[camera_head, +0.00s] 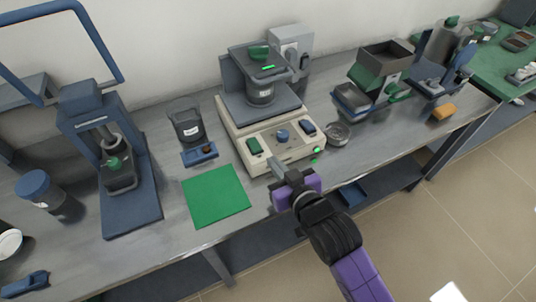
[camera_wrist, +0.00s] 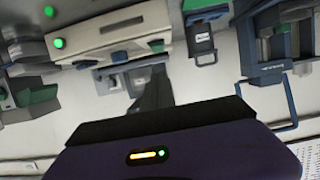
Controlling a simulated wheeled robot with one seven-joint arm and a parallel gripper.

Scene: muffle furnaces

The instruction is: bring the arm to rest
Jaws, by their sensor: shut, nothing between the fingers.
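My arm comes up from the lower right in the head view, with purple and black links. My gripper (camera_head: 275,168) is at the front edge of the bench, just in front of the cream machine (camera_head: 236,139). It is shut and empty. I cannot tell whether its tip touches the machine's front panel. In the wrist view my purple and black wrist housing fills the lower middle. The cream machine also shows there (camera_wrist: 110,36), at the upper left and tilted.
A green mat (camera_head: 215,196) lies left of my gripper. A blue press (camera_head: 125,185) stands further left, and a round metal dish (camera_head: 338,133) is right of the machine. Dark open boxes (camera_head: 385,58) stand further right. Tiled floor (camera_head: 470,190) is clear at the right.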

